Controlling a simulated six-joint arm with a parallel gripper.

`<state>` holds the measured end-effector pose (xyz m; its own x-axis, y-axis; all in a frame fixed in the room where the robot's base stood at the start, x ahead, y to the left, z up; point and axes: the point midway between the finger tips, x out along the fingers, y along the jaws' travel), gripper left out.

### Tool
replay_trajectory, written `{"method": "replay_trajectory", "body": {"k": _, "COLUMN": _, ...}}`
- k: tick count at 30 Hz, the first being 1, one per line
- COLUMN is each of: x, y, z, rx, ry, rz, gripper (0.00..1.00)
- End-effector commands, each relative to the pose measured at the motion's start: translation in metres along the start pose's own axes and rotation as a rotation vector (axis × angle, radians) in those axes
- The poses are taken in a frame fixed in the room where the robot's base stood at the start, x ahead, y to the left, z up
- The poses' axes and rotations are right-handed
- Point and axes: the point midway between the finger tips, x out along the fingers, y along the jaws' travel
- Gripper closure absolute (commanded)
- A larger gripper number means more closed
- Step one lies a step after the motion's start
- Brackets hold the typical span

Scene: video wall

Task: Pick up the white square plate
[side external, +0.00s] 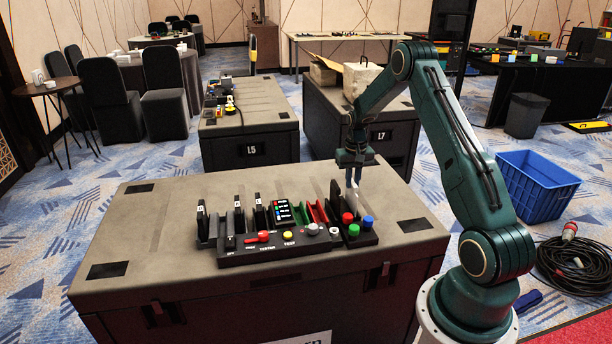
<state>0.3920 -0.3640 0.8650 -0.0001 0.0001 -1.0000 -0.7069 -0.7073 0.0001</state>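My gripper (353,180) points down over the right end of the rack on the large grey case. Its narrow pale fingers are small in the picture, and I cannot tell whether they are open or shut. I cannot make out a white square plate for certain; a pale patch at the fingers could be part of the fingers or a plate edge. The black rack (278,250) holds several upright dark plates at its left, a board with coloured labels (284,212), and red and green pieces near the middle. A dark upright plate (335,197) stands just left of the fingers.
Red, blue, green and white knobs (352,230) stand at the rack's right front. The case top (150,235) is clear at left. A blue crate (537,185) is on the floor at right.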

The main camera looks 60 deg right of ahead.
Motion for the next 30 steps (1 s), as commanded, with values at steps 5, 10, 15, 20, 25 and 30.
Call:
{"method": "replay_trajectory", "body": {"k": 5, "x": -0.001, "y": 0.000, "z": 0.000, "rx": 0.000, "ry": 0.001, "rz": 0.000, "gripper": 0.99}}
{"method": "replay_trajectory", "body": {"k": 10, "x": -0.006, "y": 0.000, "z": 0.000, "rx": 0.000, "ry": 0.001, "rz": 0.000, "gripper": 0.99}}
{"method": "replay_trajectory", "body": {"k": 15, "x": -0.012, "y": 0.000, "z": -0.001, "rx": 0.000, "ry": 0.002, "rz": 0.000, "gripper": 0.99}}
{"method": "replay_trajectory", "body": {"k": 20, "x": -0.017, "y": 0.000, "z": -0.001, "rx": 0.000, "ry": 0.001, "rz": 0.000, "gripper": 0.99}}
{"method": "replay_trajectory", "body": {"k": 25, "x": -0.024, "y": 0.000, "z": 0.000, "rx": 0.000, "ry": 0.001, "rz": 0.000, "gripper": 0.99}}
{"method": "replay_trajectory", "body": {"k": 30, "x": -0.029, "y": 0.000, "z": 0.000, "rx": 0.000, "ry": 0.002, "rz": 0.000, "gripper": 0.99}}
